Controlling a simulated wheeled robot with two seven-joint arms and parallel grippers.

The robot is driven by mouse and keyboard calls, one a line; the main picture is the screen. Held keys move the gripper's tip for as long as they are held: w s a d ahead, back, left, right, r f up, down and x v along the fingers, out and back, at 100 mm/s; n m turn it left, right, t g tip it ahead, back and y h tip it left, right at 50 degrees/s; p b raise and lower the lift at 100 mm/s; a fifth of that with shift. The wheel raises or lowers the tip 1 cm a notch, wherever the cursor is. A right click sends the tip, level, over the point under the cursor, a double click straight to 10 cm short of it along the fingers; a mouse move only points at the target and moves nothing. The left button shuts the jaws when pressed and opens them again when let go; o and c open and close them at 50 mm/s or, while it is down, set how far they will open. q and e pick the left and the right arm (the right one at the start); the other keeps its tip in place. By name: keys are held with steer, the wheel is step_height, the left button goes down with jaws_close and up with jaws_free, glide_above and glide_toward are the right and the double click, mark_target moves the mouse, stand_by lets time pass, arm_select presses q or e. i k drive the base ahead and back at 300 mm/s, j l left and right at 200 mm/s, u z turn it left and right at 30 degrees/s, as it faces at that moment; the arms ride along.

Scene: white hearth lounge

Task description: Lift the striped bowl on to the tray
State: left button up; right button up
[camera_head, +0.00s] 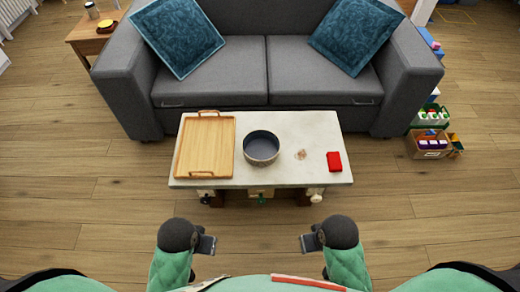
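The striped bowl (261,148) stands upright near the middle of the low white table. It has a dark blue-grey inside and a paler band on its outer wall; its stripes are too small to make out. The wooden tray (205,146) lies flat and empty on the table's left part, to the left of the bowl and apart from it. My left gripper (207,244) and my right gripper (308,243) are both in front of the table's near edge, well apart from the bowl and the tray. Nothing shows in either; their finger gaps are too small to judge.
The low table (290,125) also bears a red box (334,161) at the right and a small brownish thing (300,154). A grey sofa (266,60) stands close behind. A crate (430,144) stands on the floor at right. The floor before the table is clear.

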mark_target(261, 148)
steer(key=i+l, duration=0.15)
steer(key=l, duration=0.15)
steer(key=i+l, duration=0.1)
steer(key=l, duration=0.2)
steer(key=i+l, duration=0.15)
steer(key=l, duration=0.15)
steer(key=i+l, duration=0.1)
steer(key=l, duration=0.2)
steer(key=u, duration=0.05)
